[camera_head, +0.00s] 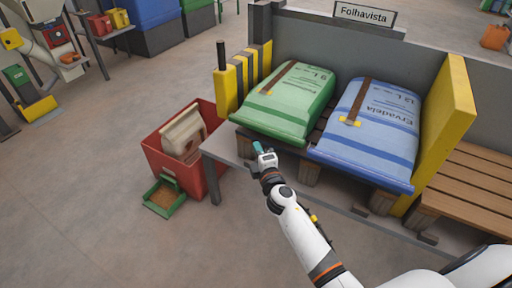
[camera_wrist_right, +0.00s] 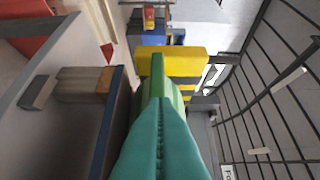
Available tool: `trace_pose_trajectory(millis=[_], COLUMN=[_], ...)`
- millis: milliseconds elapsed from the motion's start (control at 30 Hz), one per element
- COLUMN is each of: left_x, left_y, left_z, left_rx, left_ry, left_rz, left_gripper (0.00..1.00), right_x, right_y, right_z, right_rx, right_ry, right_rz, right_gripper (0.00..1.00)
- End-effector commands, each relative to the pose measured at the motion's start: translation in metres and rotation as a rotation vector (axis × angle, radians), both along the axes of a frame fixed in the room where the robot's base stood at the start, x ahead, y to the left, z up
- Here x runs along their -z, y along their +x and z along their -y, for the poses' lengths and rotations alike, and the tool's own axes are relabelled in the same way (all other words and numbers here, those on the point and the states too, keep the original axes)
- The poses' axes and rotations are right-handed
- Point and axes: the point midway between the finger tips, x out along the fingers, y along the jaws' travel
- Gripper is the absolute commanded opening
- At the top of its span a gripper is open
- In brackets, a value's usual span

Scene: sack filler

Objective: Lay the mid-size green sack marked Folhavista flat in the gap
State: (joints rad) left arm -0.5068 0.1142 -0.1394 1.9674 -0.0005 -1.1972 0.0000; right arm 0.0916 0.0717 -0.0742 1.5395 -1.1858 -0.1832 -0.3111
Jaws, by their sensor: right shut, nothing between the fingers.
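A green sack (camera_head: 285,103) with a brown strap lies flat on the wooden pallet, left of a blue sack (camera_head: 368,133) marked Ervadela, with a narrow gap between them. The name on the green sack is too small to read. A sign (camera_head: 364,14) above the back wall reads Folhavista. My right gripper (camera_head: 257,147) is shut and empty, just in front of the green sack's near edge; I cannot tell whether it touches. In the right wrist view its teal fingers (camera_wrist_right: 160,105) are together, with green (camera_wrist_right: 172,74) beyond them. My left gripper is not in view.
Yellow-black posts (camera_head: 226,90) stand left of the green sack and a yellow panel (camera_head: 446,125) stands right of the blue one. A red bin (camera_head: 170,165) holding a beige sack (camera_head: 184,135) and a green tray (camera_head: 164,197) sit on the floor. The left foreground floor is clear.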

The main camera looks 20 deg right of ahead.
Motion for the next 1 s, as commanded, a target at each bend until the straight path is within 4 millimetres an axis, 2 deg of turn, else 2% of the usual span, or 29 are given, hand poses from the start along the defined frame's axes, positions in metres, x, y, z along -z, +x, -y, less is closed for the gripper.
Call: trace_pose_trajectory(millis=[200, 500, 733, 800, 933, 1000], left_x=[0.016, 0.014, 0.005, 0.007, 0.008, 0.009], left_y=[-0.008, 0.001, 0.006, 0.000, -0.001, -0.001], left_z=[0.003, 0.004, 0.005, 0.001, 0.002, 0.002], left_rx=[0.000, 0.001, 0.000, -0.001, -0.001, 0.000], left_ry=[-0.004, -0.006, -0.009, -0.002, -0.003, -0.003], left_rz=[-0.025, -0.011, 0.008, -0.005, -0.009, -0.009], left_gripper=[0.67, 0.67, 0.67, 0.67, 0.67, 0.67], right_x=[0.000, 0.001, -0.001, 0.000, 0.016, 0.038], right_y=[-0.033, -0.077, -0.086, -0.087, -0.097, -0.111], right_z=[-0.003, -0.008, -0.009, -0.008, 0.001, 0.010], right_rx=[0.001, 0.000, 0.000, 0.004, 0.058, 0.128], right_ry=[0.000, 0.000, -0.001, 0.005, 0.114, 0.246], right_rz=[-0.001, -0.001, 0.001, -0.001, -0.049, -0.114], right_gripper=[0.00, 0.00, 0.00, 0.00, 0.00, 0.00])
